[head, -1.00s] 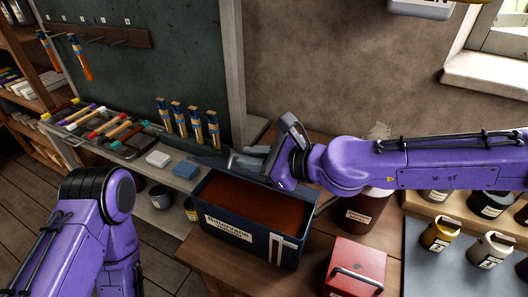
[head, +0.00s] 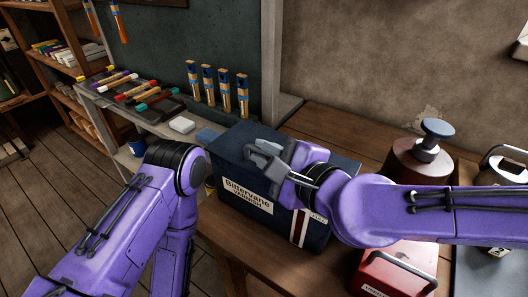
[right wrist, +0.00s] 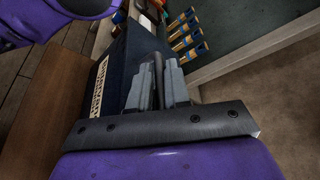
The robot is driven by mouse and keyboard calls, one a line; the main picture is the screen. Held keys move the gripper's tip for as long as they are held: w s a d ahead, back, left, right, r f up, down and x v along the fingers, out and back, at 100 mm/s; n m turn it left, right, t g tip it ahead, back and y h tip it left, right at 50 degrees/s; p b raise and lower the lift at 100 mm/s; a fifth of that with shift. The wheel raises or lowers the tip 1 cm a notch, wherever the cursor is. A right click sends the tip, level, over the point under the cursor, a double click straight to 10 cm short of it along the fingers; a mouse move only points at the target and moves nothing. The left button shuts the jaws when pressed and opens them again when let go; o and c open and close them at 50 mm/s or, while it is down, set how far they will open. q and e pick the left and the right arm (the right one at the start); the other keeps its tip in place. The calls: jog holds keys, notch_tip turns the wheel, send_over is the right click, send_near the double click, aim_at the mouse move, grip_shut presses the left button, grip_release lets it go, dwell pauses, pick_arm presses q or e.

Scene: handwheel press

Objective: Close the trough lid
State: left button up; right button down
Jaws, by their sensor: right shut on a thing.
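The trough (head: 222,182) is a dark blue box with a cream label on its front, standing on the wooden bench. Its lid (head: 236,138) lies over the top, and the brown contents are hidden. I cannot tell whether the lid is fully seated. My right gripper (head: 258,156) is at the lid's front part, shut on the lid, apparently by a thin dark piece. The right wrist view shows its two grey fingers (right wrist: 160,85) around that piece, with the dark blue trough (right wrist: 118,60) beside them.
A red box (head: 400,268) stands at the trough's right. A brown pot with a blue-topped knob (head: 422,155) is behind it. The bench behind the trough has free room.

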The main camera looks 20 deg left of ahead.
jog(key=shift+f, duration=0.15)
dwell(0.3)
jog(key=c, duration=1.2)
grip_release()
jog(key=shift+o, duration=0.2)
jog(key=shift+d, duration=0.15)
jog(key=b+v, duration=0.3)
jog(key=v, duration=0.7)
jog(key=shift+s+d, duration=0.2)
